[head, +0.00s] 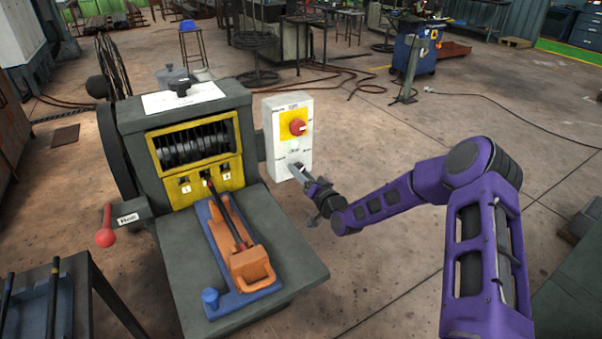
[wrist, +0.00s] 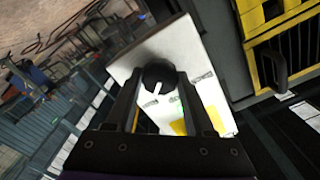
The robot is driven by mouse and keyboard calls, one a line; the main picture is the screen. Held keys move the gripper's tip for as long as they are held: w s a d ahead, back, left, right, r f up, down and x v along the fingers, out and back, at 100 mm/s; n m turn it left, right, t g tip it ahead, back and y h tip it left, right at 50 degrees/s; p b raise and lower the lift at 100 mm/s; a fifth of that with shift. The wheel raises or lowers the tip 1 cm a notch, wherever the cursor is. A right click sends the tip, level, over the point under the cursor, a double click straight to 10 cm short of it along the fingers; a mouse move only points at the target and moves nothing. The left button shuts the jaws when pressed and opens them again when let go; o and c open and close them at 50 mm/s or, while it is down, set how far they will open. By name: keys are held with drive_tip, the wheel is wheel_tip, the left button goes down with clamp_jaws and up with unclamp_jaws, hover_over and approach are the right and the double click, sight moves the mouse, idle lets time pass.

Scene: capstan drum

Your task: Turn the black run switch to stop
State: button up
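The black run switch (wrist: 158,76) is a round black knob with a white pointer mark, on the lower part of a white control box (head: 283,111). In the wrist view the white mark points down and slightly left. My gripper (head: 299,171) is at the lower front of the box. In the wrist view its two fingers (wrist: 159,82) stand apart, one on each side of the knob. I cannot tell whether they press on it.
A red rotary switch on a yellow plate (head: 297,127) sits above, on the same box. The drum machine (head: 184,147) stands left of the box, with a blue and orange fixture (head: 240,260) on its bench. A red-knobbed lever (head: 106,238) sticks out left. The floor right of the box is open.

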clamp_jaws()
drive_tip(key=shift+f+n+b, duration=0.1)
drive_tip(key=shift+n+b, duration=0.2)
drive_tip(key=shift+b, duration=0.3)
drive_tip(key=shift+n+b, duration=3.6)
drive_tip(key=shift+n, duration=1)
drive_tip(key=o, duration=0.7)
unclamp_jaws()
